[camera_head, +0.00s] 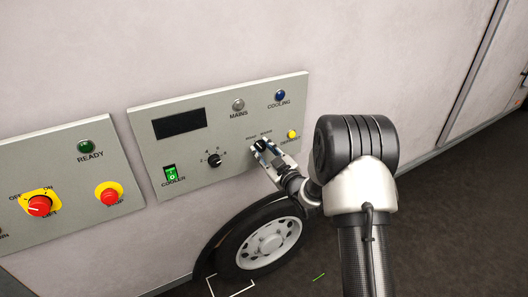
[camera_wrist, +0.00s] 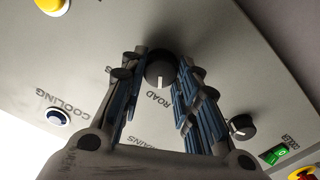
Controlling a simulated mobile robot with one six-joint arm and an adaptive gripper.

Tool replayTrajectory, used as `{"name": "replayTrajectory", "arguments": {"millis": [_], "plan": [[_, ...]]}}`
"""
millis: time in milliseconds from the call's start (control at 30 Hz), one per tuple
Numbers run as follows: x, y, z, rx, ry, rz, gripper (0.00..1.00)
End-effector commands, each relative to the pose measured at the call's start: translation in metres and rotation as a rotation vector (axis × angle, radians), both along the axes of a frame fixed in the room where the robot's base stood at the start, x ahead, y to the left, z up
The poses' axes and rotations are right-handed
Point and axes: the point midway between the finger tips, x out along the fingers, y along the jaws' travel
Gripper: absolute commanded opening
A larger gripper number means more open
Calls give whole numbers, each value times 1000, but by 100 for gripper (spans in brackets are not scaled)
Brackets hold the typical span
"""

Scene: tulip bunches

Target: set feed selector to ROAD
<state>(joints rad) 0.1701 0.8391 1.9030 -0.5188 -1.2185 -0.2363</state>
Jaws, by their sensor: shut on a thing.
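The feed selector (camera_wrist: 160,72) is a round black knob with a white pointer line on the grey panel. In the wrist view its pointer is directed at the word ROAD printed beside it. A second label lies mostly hidden behind my left-hand finger. My gripper (camera_wrist: 163,66) has one finger on each side of the knob and is shut on it. In the head view my gripper (camera_head: 266,152) covers much of the selector, below two small printed labels, and the pointer cannot be read there.
The panel (camera_head: 150,141) also carries a dark display (camera_head: 180,124), another black knob (camera_head: 215,160), a green COOLER switch (camera_head: 170,174), a MAINS lamp (camera_head: 238,104), a blue COOLING lamp (camera_head: 280,95) and a yellow button (camera_head: 292,134). A wheel (camera_head: 267,244) is below. A red-knobbed panel (camera_head: 70,190) stands left.

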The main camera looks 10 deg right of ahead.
Motion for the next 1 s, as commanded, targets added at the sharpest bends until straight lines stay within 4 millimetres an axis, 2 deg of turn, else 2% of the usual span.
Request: {"name": "replayTrajectory", "arguments": {"millis": [100,133,400,767,867,1000], "plan": [[0,0,0,-1,-1,0,5],[0,0,0,-1,-1,0,30],[0,0,0,0,-1,0,48],[-2,-1,0,1,0,0,50],[-10,-4,0,1,0,-1,50],[-34,-12,0,2,2,-3,50]]}}
